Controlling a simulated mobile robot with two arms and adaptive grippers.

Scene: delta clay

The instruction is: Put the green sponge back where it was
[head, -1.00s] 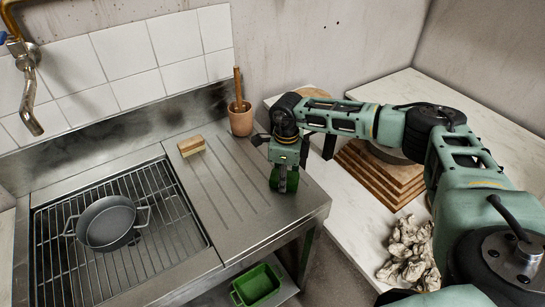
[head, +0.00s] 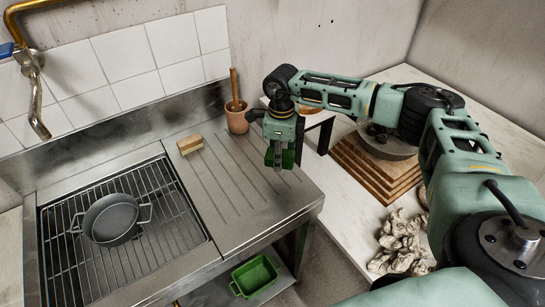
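My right gripper (head: 280,153) points down above the right part of the ribbed steel drainboard (head: 225,185), near its far right edge. Its fingers are closed around a dark green thing, the green sponge (head: 289,158), which shows on both sides of the fingers. The fingers hide its middle. The sponge seems to be a little above the steel, though the exact gap is hard to tell. My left gripper is not in view.
A tan block (head: 190,144) lies on the drainboard's far left. A clay pot with a wooden handle (head: 237,121) stands behind. A grey pan (head: 110,219) sits on the sink rack. A green tray (head: 254,277) is below. Stacked wooden boards (head: 370,178) and crumpled pale material (head: 401,240) are at right.

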